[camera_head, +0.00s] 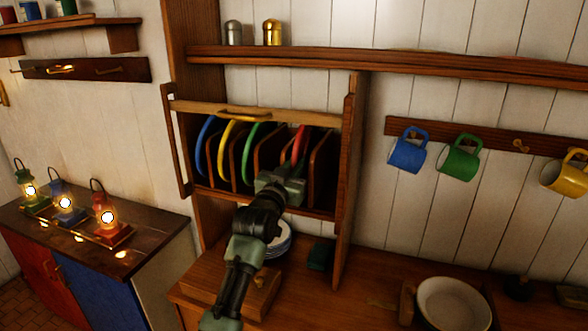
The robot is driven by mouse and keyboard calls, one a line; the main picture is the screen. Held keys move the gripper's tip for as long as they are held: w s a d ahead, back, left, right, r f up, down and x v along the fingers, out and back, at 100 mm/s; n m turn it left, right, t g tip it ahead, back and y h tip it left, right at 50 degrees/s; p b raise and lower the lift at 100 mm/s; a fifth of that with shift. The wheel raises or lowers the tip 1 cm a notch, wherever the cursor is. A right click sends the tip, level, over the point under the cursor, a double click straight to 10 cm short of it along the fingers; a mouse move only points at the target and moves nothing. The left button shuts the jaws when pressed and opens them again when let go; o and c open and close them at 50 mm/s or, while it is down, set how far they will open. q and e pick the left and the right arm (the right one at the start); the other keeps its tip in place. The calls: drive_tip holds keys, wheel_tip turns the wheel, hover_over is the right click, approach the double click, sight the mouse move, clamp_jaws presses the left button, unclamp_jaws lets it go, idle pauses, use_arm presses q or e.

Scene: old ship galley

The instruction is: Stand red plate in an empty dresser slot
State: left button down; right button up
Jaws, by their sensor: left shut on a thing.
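The red plate (299,145) shows edge-on and upright in the dresser rack (343,160), toward its right side, between wooden dividers. My left gripper (284,181) is in front of the rack, shut on the red plate at its lower front; the gripper hides that part and whether the plate touches the slot floor. A blue plate (201,150), a yellow plate (223,150) and a green plate (248,155) stand upright in slots to the left. The slot at the far right (325,160) looks empty. My right gripper is out of view.
A wooden bar (270,116) crosses the rack front above. Below are stacked plates (279,241), partly behind my arm, and a dark green object (320,255). Blue (406,156) and green (459,160) mugs hang on the wall.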

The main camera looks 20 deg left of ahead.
use_arm(q)
drive_tip(key=shift+w+f, duration=0.1)
idle(0.5)
drive_tip(key=shift+w+f+b, duration=0.1)
drive_tip(key=shift+f+b, duration=0.3)
drive_tip(key=shift+b, duration=0.05)
drive_tip(key=c, duration=1.4)
unclamp_jaws()
drive_tip(key=shift+d, duration=0.15)
drive_tip(key=shift+o, duration=0.6)
drive_tip(key=shift+f, duration=0.2)
drive_tip(key=shift+s+f, duration=0.1)
drive_tip(key=shift+s, duration=0.15)
